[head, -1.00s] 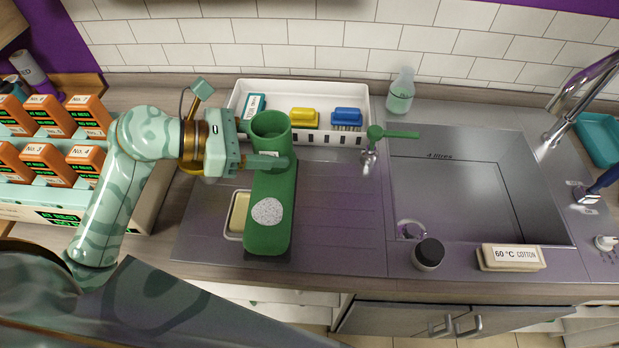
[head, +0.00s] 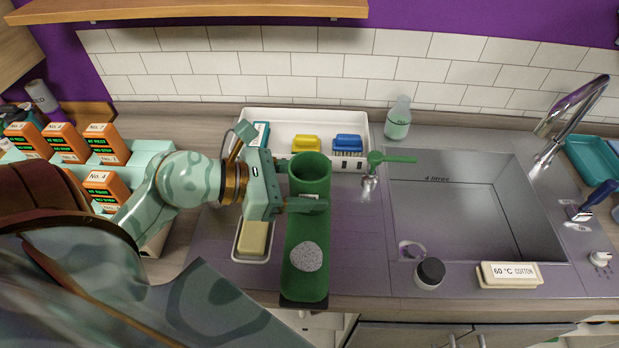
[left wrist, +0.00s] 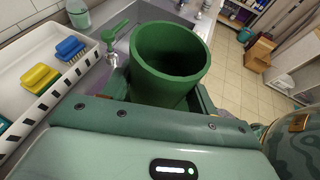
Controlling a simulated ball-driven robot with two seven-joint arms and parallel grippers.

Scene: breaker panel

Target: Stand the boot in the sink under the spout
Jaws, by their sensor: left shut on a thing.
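The green boot (head: 306,235) is upright with its open top toward the wall and a speckled grey patch on its toe. My left gripper (head: 308,186) is shut on the boot's shaft, which also shows between the fingers in the left wrist view (left wrist: 168,62). The boot is over the drainer and the counter's front edge; I cannot tell whether it touches the drainer. My right gripper is not in view.
A green-handled tap (head: 372,168) stands between boot and sink. A white tray with brushes (head: 268,125) and a soap bottle (head: 398,118) are behind. A dark-capped jar (head: 430,272) and a "60 °C COTTON" block (head: 508,275) sit at the sink's front edge. A soap dish (head: 252,240) is left of the boot.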

